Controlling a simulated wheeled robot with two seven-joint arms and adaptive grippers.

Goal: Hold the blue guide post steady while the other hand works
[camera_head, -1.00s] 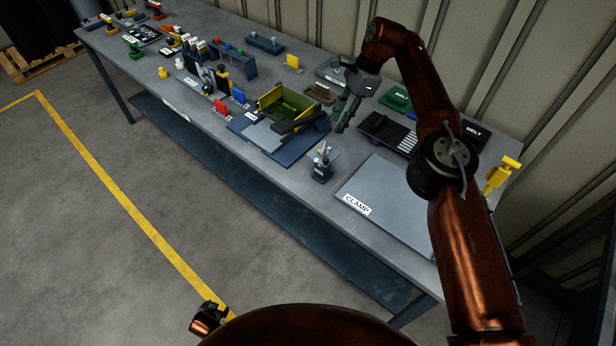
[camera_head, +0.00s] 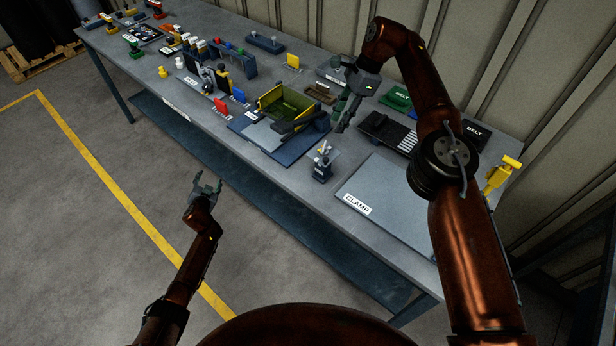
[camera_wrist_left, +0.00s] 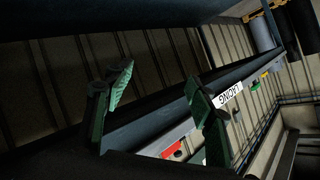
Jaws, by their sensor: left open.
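My left gripper (camera_head: 207,182) is open and empty, over the floor in front of the table. In the left wrist view its green fingertips (camera_wrist_left: 160,90) are wide apart, with nothing between them. My right gripper (camera_head: 346,104) is above the table behind the olive box; its fingers overlap in the head view, so their opening is unclear. Several blue pieces stand on the table: a small blue upright (camera_head: 239,95) beside a red one, and a dark blue stand (camera_head: 322,170) near the front edge. I cannot tell which one is the guide post.
The long grey table (camera_head: 290,215) has a lower shelf. An olive box (camera_head: 283,103), a grey plate labelled CLAMP (camera_head: 385,200) and a black BELT plate (camera_head: 475,130) crowd its right half.

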